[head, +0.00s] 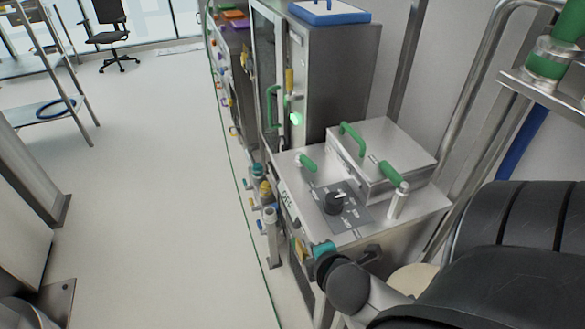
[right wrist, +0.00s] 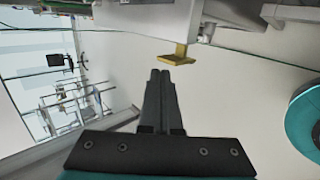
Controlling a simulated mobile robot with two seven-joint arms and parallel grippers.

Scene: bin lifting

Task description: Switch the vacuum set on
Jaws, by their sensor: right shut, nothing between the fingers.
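A steel bench unit (head: 418,214) stands right of centre in the head view, with a black rotary knob (head: 334,203) on a dark marked panel on its top. I cannot tell for certain whether this unit is the vacuum set. A yellow lever (right wrist: 176,56) sticks out from a pale housing in the right wrist view. My right gripper (right wrist: 160,77) is shut and empty, its fingertips just short of the lever and seemingly apart from it. In the head view my right wrist is low at the unit's front, and the fingertips are hidden. My left gripper is not in view.
A box-shaped lid with green handles (head: 351,137) sits on the unit. A tall steel cabinet (head: 342,70) with a lit green light stands behind. Several small valves (head: 264,188) line the front. The floor at left is clear, with a shelf rack (head: 40,110) and chair (head: 112,35) beyond.

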